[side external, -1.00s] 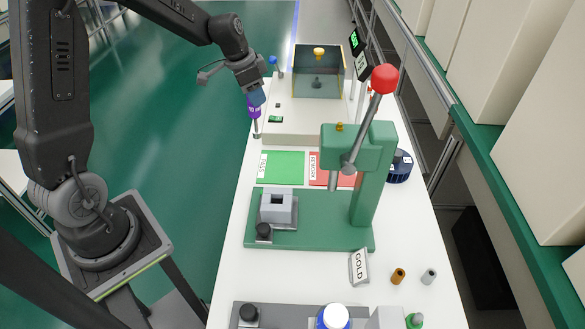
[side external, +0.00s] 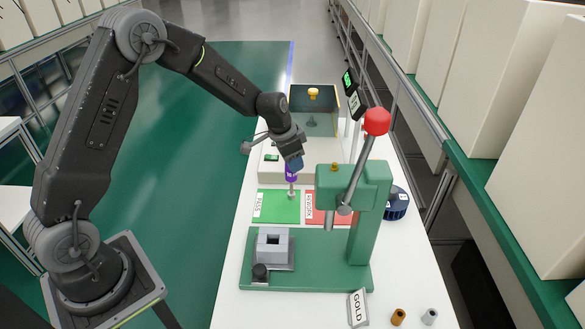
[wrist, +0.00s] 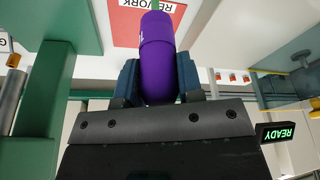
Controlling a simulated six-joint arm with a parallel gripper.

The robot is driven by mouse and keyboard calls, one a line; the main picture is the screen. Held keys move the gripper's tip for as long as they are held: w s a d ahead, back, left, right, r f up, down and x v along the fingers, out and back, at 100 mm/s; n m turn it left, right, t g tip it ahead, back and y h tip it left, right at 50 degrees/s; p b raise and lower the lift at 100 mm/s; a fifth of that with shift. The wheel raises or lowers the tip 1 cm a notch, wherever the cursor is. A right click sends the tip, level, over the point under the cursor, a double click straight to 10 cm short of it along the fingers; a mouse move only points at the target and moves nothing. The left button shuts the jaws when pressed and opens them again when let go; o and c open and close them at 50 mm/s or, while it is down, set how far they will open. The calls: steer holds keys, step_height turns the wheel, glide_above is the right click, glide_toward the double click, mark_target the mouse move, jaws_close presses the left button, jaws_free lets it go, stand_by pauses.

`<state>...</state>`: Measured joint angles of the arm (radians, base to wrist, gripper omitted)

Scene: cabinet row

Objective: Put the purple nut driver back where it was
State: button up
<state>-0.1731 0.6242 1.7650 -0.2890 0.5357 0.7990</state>
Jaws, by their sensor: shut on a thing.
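My gripper (side external: 294,163) is shut on the purple nut driver (side external: 291,173). The driver hangs shaft down, its lower end over or near the green PASS mat (side external: 274,207); I cannot tell if it touches. In the wrist view the purple handle (wrist: 157,60) sits between the blue fingers of my gripper (wrist: 158,85), with the red REWORK mat (wrist: 130,25) beyond it. The driver's original place cannot be made out.
A green press (side external: 362,205) with a red-knobbed lever (side external: 376,122) stands right of my gripper. A grey block fixture (side external: 272,245) sits on its base. Behind are a glass-sided box (side external: 314,110) and displays (side external: 349,82). A GOLD sign (side external: 358,308) and small cylinders stand in front.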

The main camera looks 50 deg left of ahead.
steer(key=shift+f, duration=1.45)
steer(key=o, duration=0.9)
steer(key=shift+f, duration=0.15)
steer(key=s+d+r, duration=0.1)
steer(key=s+r, duration=0.4)
steer(key=r, duration=0.4)
steer(key=s+d+r, duration=0.1)
steer(key=s+r, duration=0.4)
steer(key=r, duration=0.5)
steer(key=s+d+r+n+t, duration=0.1)
steer(key=s, duration=0.5)
steer(key=s+d+r+n, duration=0.1)
steer(key=s+d+n, duration=0.1)
steer(key=s, duration=0.5)
steer(key=s+d+r+n+t+y, duration=0.1)
steer(key=s+r, duration=0.1)
steer(key=s, duration=0.5)
steer(key=shift+d+t, duration=0.2)
steer(key=shift+t, duration=0.1)
